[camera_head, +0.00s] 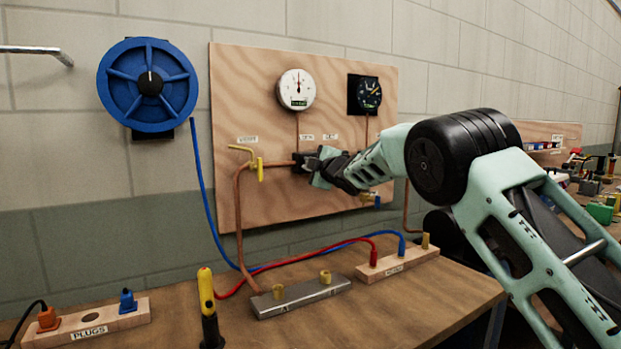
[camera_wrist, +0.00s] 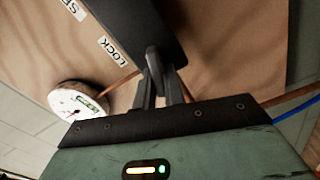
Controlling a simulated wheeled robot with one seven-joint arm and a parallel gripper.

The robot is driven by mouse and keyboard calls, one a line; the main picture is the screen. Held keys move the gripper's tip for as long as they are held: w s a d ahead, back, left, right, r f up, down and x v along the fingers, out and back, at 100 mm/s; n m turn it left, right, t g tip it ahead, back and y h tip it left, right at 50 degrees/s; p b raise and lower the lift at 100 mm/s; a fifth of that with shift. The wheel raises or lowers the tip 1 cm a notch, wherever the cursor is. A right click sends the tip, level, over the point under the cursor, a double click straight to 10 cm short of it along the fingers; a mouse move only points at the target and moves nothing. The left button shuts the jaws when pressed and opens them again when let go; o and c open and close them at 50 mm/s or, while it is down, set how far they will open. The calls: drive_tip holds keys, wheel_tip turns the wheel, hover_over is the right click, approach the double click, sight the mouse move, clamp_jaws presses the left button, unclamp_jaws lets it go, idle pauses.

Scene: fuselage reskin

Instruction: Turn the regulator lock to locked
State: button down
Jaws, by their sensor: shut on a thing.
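The plywood board (camera_head: 350,200) on the wall carries the regulator, mostly hidden behind my gripper (camera_head: 308,162) in the head view. In the wrist view, my gripper (camera_wrist: 160,80) has its fingers closed on a small dark rounded part, the regulator lock (camera_wrist: 153,58). It sits against a large dark block (camera_wrist: 140,25). A label reading LOCK (camera_wrist: 112,50) is beside the block. The lock's turned position cannot be told from these views.
A white gauge (camera_head: 296,89) and a black gauge (camera_head: 369,94) sit above. A yellow-handled valve (camera_head: 260,170) and copper pipe are left of my gripper. A blue wheel (camera_head: 148,84) hangs further left. The bench (camera_head: 400,310) below holds hoses, fittings and a plug block (camera_head: 88,322).

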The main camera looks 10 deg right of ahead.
drive_tip(key=shift+f+n+b, duration=0.2)
drive_tip(key=shift+n+b, duration=0.6)
drive_tip(key=shift+n, duration=0.1)
drive_tip(key=shift+f+n+b, duration=0.15)
drive_tip(key=shift+n+b, duration=0.6)
drive_tip(key=shift+n, duration=0.15)
drive_tip(key=c, duration=1.5)
unclamp_jaws()
drive_tip(key=shift+r, duration=0.1)
drive_tip(key=b+v, duration=0.5)
drive_tip(key=v, duration=1.2)
drive_tip(key=shift+s, duration=0.2)
